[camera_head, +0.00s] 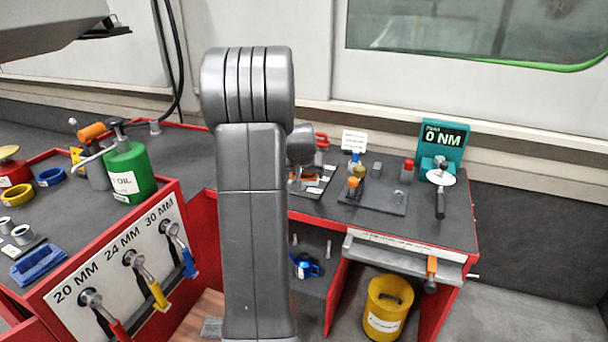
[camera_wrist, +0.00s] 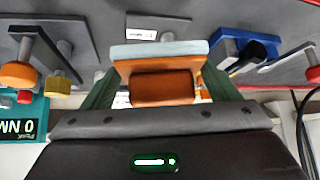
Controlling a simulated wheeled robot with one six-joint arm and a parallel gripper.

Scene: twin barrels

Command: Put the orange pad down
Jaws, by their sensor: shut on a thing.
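The orange pad (camera_wrist: 163,88) is in the wrist view, an orange block with a pale grey-blue strip along its far edge. My gripper (camera_wrist: 162,70) is shut on it, with a dark green finger on either side. The pad is close to the wrist camera, over the dark worktop. I cannot tell whether it touches anything beneath. In the head view my grey arm stands in the middle and hides most of my gripper and the pad.
A dark plate with coloured knobs (camera_head: 372,197) and a teal 0 NM gauge (camera_head: 443,150) stand on the right bench. A blue tool holder (camera_wrist: 240,45) lies near the pad in the wrist view. A green oil can (camera_head: 130,172) stands left. A yellow bucket (camera_head: 388,308) is below.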

